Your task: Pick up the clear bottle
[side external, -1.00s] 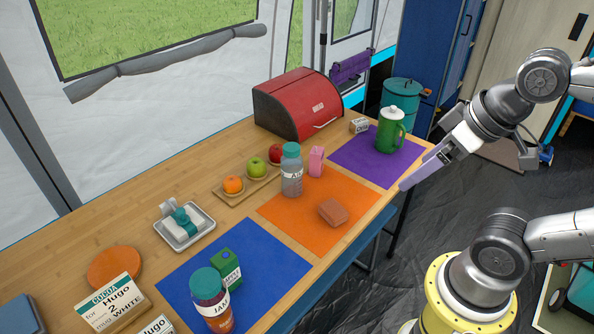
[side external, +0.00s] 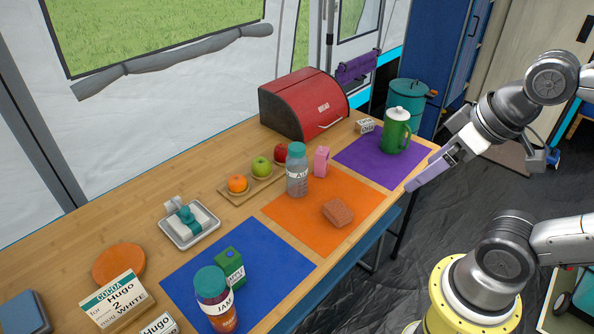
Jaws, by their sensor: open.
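The clear bottle (side external: 297,178) stands upright on the back edge of the orange mat (side external: 290,222). It has a teal cap and a pale label that is too small to read fully. My gripper (side external: 412,187) is at the right, over the front edge of the table by the purple mat, well apart from the bottle. Its fingers are seen nearly edge-on, so the gap between them hardly shows. It is open and nothing shows in it.
A pink carton (side external: 321,161) stands just right of the bottle, and a brown block (side external: 338,212) lies in front. A wooden tray (side external: 238,199) with fruit is to the left. A red bread box (side external: 303,103) is behind.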

